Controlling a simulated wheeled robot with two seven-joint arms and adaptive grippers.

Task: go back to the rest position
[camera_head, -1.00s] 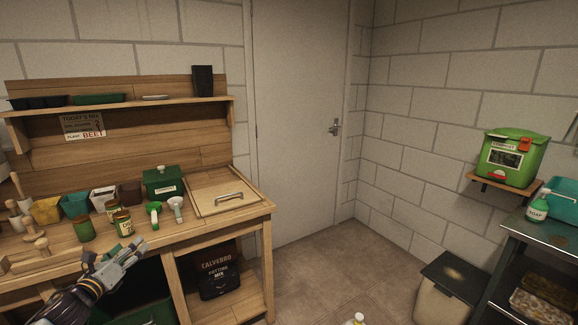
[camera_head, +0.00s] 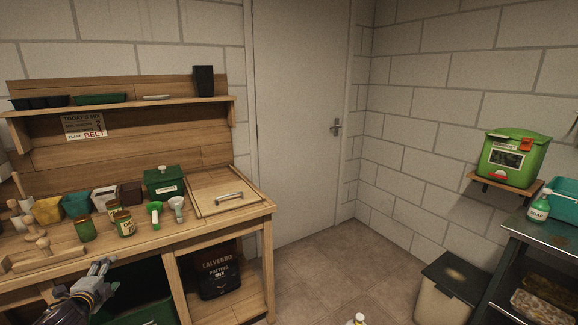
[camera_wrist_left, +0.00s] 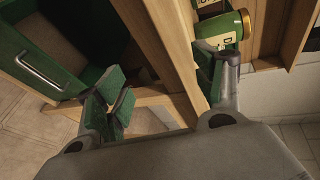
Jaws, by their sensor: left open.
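My left gripper (camera_head: 102,268) is at the lower left of the head view, in front of the front edge of the wooden potting bench (camera_head: 205,229). Its two fingers also show in the left wrist view (camera_wrist_left: 165,95), spread apart with green pads and nothing between them. My right gripper is in neither view.
A potting mix bag (camera_head: 218,270) sits below.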

